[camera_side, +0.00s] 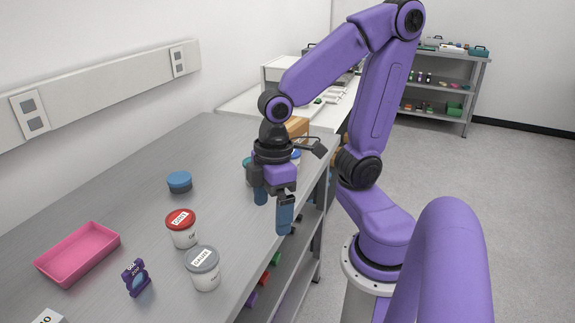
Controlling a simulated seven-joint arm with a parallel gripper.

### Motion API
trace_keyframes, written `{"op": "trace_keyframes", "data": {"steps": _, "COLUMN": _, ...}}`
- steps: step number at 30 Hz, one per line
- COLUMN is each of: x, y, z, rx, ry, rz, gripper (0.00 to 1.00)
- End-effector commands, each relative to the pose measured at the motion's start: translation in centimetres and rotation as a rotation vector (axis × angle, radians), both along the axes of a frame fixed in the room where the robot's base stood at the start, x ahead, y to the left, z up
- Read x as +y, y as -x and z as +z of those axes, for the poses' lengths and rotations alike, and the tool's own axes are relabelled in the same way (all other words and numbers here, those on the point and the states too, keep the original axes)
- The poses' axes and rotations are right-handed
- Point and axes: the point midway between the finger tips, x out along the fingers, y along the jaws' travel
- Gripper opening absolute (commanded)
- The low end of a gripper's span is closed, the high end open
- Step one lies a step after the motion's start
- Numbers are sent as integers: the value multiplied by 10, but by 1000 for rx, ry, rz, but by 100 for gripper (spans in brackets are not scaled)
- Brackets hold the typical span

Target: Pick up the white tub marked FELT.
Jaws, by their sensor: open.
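I cannot make out a FELT label on any tub. A white tub with a red lid (182,229) stands upright on the grey bench; its lid label is too small to read surely. A white tub with a grey lid (203,268) stands in front of it, its label seeming to read GAUZE. My gripper (272,209) is open and empty, pointing down near the bench's right edge, right of and beyond both tubs. Behind it, a teal item (247,170) and a blue-topped item (296,157) are partly hidden, so I cannot tell their labels.
A blue round container (179,182) stands behind the tubs. A pink tray (78,253) lies at the left, with a purple tag-like item (136,277) to its right. A brown box (297,127) is behind my wrist. The bench (120,190) is clear toward the wall.

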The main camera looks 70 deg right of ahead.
Motion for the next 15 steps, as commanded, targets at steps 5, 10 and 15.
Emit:
{"op": "trace_keyframes", "data": {"steps": 5, "x": -20, "y": -37, "z": 4, "rx": -13, "ry": -35, "rz": -157, "gripper": 99}}
{"op": "trace_keyframes", "data": {"steps": 10, "x": -46, "y": -69, "z": 7, "rx": -34, "ry": -64, "rz": -298, "gripper": 99}}
{"op": "trace_keyframes", "data": {"steps": 15, "x": -79, "y": -95, "z": 11, "rx": -63, "ry": -87, "rz": -440, "gripper": 99}}
